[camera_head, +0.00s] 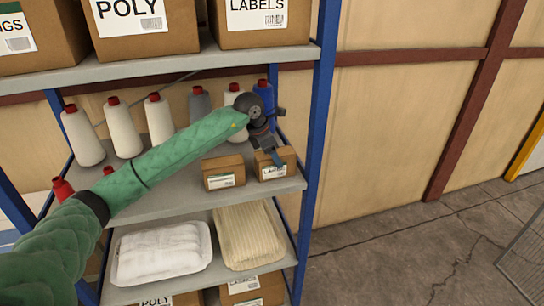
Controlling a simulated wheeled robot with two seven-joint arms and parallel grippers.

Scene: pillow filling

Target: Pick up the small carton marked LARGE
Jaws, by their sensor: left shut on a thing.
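The small carton marked LARGE (268,172) is a brown box with a white label at the right end of the middle shelf. The label is small and partly hard to read. My left gripper (277,158) reaches down over this carton from above and is shut on it. The carton appears at shelf level; I cannot tell whether it is lifted. A second small brown carton (223,172) with a white label stands just left of it, a small gap apart. My right gripper is not in view.
Several thread cones (125,128) with red tops stand behind on the middle shelf (170,202). A blue upright post (318,110) is close on the right. Larger POLY (140,28) and LABELS (262,22) boxes sit above. White (160,252) and cream (248,235) packs lie below.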

